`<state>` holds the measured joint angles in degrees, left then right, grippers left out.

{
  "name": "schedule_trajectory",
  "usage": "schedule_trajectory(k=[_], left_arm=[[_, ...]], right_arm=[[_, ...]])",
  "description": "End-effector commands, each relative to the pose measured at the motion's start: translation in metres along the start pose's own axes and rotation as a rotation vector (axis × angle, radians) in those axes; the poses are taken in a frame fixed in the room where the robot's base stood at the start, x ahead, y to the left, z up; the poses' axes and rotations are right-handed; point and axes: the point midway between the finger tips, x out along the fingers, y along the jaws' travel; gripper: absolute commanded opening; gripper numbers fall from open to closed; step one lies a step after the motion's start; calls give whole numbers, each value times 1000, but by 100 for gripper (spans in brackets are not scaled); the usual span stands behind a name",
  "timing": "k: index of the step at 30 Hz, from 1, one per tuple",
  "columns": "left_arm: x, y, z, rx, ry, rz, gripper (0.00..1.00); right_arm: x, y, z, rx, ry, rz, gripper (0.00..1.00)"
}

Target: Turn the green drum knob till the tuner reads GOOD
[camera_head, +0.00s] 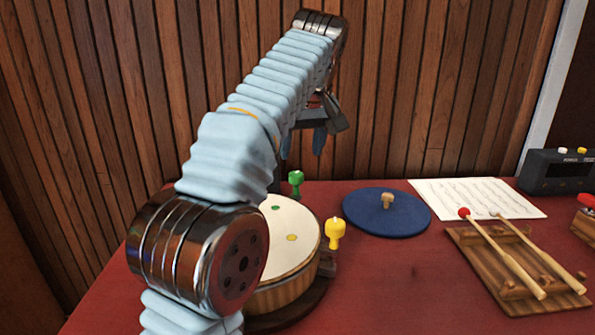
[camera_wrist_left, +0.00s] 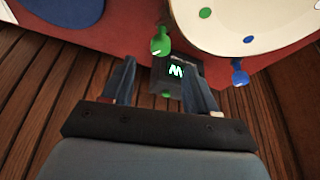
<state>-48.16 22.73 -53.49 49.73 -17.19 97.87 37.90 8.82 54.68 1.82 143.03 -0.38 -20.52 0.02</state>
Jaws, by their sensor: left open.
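The green drum knob (camera_head: 295,180) stands at the far edge of the round, pale-topped drum (camera_head: 291,222). My left gripper (camera_head: 303,148) is open and empty above the knob, fingers pointing down, partly hidden by my arm. In the left wrist view the green knob (camera_wrist_left: 160,41) lies just beyond the gap between my open fingers (camera_wrist_left: 160,66), not gripped. A small dark tuner (camera_wrist_left: 180,85) shows between the fingers there, with a green zigzag mark lit on its display. I cannot read GOOD on it. My right gripper is in neither view.
A wood-panelled wall stands behind.

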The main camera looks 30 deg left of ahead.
Motion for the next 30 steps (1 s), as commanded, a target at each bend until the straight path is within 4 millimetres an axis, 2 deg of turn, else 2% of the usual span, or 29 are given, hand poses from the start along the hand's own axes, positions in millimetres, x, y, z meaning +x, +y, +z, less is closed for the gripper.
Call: schedule_trajectory(k=[6, 10, 15, 23, 30], left_arm=[[48, -1, 0, 0, -3, -2, 58], [67, 0, 0, -1, -1, -2, 58], [78, 0, 0, -1, -1, -1, 58], [79, 0, 0, -2, 0, 0, 58], [79, 0, 0, -2, 0, 0, 23]], right_arm=[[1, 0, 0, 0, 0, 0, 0], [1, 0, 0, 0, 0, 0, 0], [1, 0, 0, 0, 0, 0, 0], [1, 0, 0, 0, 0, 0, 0], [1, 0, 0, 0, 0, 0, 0]])
